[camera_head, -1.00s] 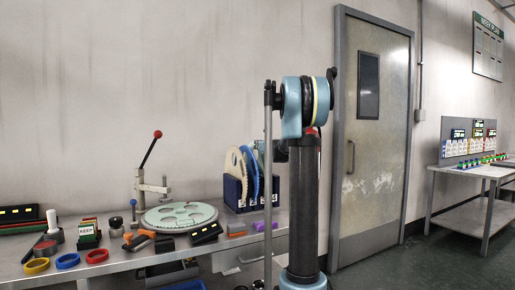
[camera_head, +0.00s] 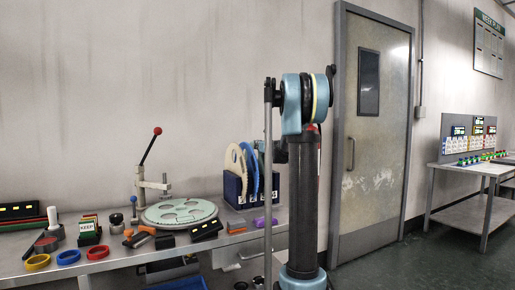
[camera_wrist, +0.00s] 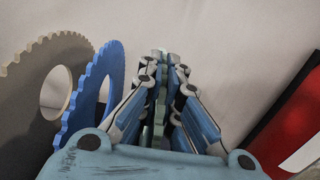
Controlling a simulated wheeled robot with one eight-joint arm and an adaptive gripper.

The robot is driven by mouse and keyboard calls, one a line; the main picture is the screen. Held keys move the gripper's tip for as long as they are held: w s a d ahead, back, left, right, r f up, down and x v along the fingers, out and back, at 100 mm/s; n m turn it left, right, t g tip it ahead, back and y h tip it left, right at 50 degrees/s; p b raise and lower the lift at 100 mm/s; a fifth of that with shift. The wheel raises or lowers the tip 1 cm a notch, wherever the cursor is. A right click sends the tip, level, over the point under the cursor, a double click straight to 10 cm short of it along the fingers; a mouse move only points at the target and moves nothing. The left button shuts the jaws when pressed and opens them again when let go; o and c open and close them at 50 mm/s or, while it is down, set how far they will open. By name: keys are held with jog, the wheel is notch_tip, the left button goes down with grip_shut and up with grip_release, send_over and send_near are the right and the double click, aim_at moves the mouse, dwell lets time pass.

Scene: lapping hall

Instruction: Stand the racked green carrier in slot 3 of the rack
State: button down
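The dark blue rack (camera_head: 233,191) stands at the back right of the bench, with a cream carrier (camera_head: 233,160) and a blue carrier (camera_head: 251,172) upright in it. In the wrist view a toothed grey-beige carrier (camera_wrist: 35,95) and the blue carrier (camera_wrist: 83,112) stand left of my gripper (camera_wrist: 163,70). My gripper's fingers are close together on a thin green toothed edge, the green carrier (camera_wrist: 160,104), seen edge-on. Most of it is hidden by the fingers. In the head view my arm hides the gripper and the green carrier. The slot under it cannot be seen.
A pale green round plate (camera_head: 180,214) with a lever press (camera_head: 143,183) lies left of the rack. A black box (camera_head: 206,230) and purple block (camera_head: 265,222) lie in front. A red panel (camera_wrist: 290,135) is at right in the wrist view.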

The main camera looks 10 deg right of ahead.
jog(key=c, duration=1.7)
grip_release()
jog(key=v, duration=1.2)
